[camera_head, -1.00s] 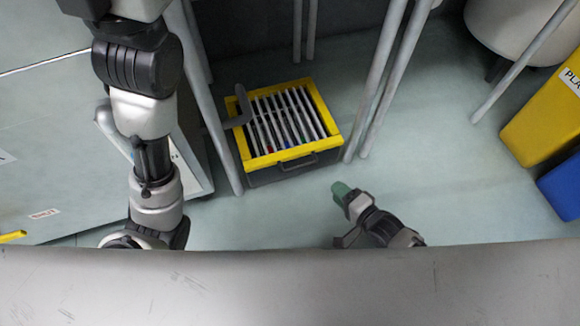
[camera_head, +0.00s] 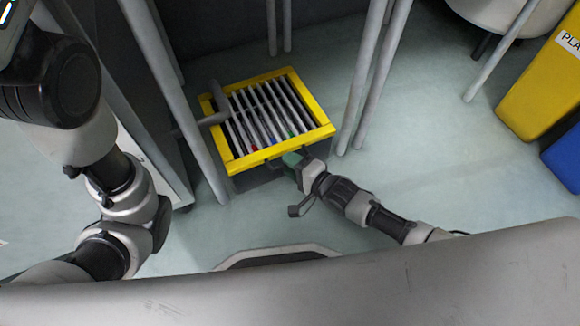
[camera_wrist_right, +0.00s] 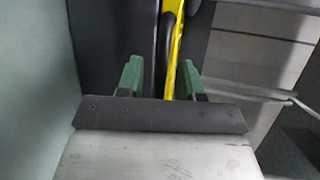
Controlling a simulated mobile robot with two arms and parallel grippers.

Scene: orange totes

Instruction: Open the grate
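The grate (camera_head: 262,112) has light bars in a yellow frame (camera_head: 318,134). It lies flat as the lid on top of a dark box, and coloured items show between its bars. My right gripper (camera_head: 292,158) is at the front edge of the yellow frame, where the dark handle is; the gripper mostly hides that handle. In the right wrist view the green fingertips (camera_wrist_right: 160,80) stand apart, with the yellow edge (camera_wrist_right: 173,60) and a dark curved part between them. I cannot tell whether they touch it. My left arm shows, but its gripper is out of view.
Grey posts (camera_head: 376,75) stand right of the box, and another post (camera_head: 180,100) stands close on its left. A grey lever-like piece (camera_head: 213,117) overlaps the frame's left side. Yellow (camera_head: 540,100) and blue (camera_head: 566,170) bins stand at the right. Floor is clear between.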

